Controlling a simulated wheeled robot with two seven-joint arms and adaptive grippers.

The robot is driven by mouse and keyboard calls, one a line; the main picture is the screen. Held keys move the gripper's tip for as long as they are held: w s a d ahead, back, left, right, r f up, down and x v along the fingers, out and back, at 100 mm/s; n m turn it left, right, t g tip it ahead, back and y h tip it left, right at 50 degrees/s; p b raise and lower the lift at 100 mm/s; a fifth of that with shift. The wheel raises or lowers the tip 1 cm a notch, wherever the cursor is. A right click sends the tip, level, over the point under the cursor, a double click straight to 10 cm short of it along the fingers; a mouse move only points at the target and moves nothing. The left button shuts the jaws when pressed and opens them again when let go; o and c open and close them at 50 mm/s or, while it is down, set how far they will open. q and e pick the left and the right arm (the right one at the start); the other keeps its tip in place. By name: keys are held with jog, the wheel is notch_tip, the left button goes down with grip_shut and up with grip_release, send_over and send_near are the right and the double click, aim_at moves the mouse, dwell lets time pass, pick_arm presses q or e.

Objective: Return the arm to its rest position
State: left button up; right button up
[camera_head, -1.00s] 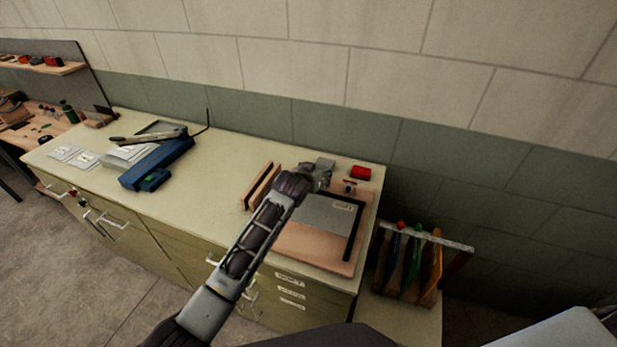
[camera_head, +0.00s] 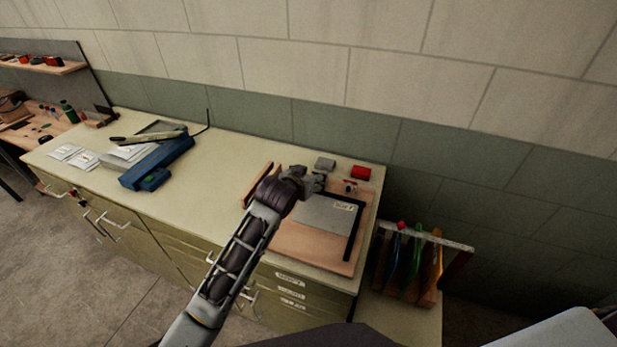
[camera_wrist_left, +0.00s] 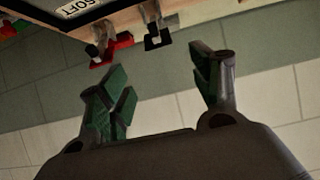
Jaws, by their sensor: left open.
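My left arm reaches in from the bottom of the head view over the cabinet top. My left gripper (camera_head: 316,181) is above the back left part of the wooden board, near its grey sheet. In the left wrist view the left gripper (camera_wrist_left: 165,90) has its two green-padded fingers well apart with nothing between them. My right gripper is not in view.
A blue tool (camera_head: 157,165) lies left on the cabinet top (camera_head: 215,190). A tool rack (camera_head: 425,265) stands right.

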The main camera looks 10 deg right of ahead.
pick_arm(q)
jog(key=shift+s+a+r, duration=0.15)
jog(key=shift+s, duration=0.1)
dwell(0.5)
